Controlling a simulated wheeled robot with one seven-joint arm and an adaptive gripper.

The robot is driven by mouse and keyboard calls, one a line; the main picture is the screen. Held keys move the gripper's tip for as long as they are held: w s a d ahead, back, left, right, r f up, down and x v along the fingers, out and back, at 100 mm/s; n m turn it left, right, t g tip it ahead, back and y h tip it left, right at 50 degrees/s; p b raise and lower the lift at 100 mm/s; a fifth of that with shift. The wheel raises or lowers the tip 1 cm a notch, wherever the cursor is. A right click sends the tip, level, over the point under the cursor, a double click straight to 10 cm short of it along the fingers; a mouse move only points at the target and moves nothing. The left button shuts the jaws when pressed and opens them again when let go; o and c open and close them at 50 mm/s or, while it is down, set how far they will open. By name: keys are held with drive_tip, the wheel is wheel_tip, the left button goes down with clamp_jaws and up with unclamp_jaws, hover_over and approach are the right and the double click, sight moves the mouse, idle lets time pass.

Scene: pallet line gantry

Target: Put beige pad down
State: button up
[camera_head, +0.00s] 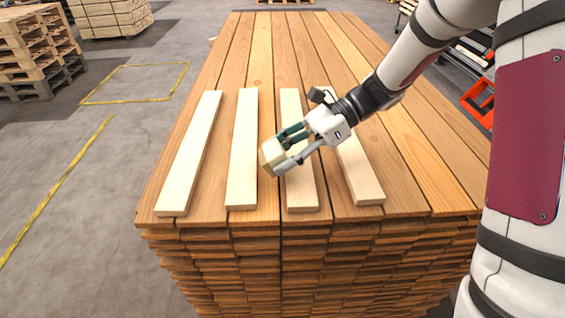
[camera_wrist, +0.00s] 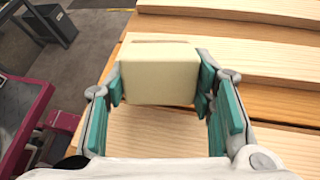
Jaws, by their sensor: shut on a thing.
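The beige pad (camera_head: 271,157) is a small block held between the fingertips of my gripper (camera_head: 284,149). In the wrist view the beige pad (camera_wrist: 159,74) fills the space between the two green-padded fingers of my gripper (camera_wrist: 161,84), with a finger against each side. In the head view the pad appears over the gap between the second and third pale boards from the left. Whether its underside touches the wood is hidden.
A large stack of brown planks (camera_head: 280,260) carries several pale boards, including a far-left one (camera_head: 190,150) and a right one (camera_head: 358,168). Pallets (camera_head: 38,45) stand at the upper left. A yellow-marked floor area (camera_head: 135,84) is empty. An orange frame (camera_head: 480,100) stands at the right.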

drive_tip(key=shift+f, duration=1.25)
drive_tip(key=shift+f, duration=0.25)
